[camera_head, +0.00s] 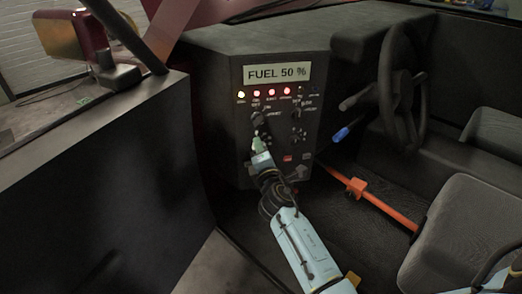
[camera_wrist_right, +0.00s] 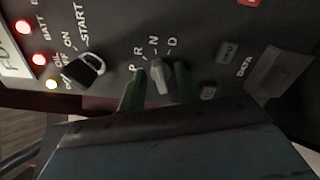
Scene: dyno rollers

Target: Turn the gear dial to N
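The gear dial (camera_wrist_right: 158,74) is a small grey knob on the dark control panel, with the letters P, R, N and D around it. In the right wrist view its tip lies below the N and seems to point roughly at it; the exact setting is hard to tell. My right gripper (camera_wrist_right: 157,88) is open, with one green finger on each side of the knob and a narrow gap at each side. In the head view my right gripper (camera_head: 259,147) is at the panel's lower left and hides the dial. My left gripper is not in view.
The control panel (camera_head: 275,175) has a "FUEL 50 %" display (camera_head: 277,74), lit lamps and a START switch (camera_wrist_right: 85,70) near the dial. A steering wheel (camera_head: 397,85), a blue-tipped lever (camera_head: 341,134), an orange bar (camera_head: 385,203) and a seat (camera_head: 470,235) are to the right.

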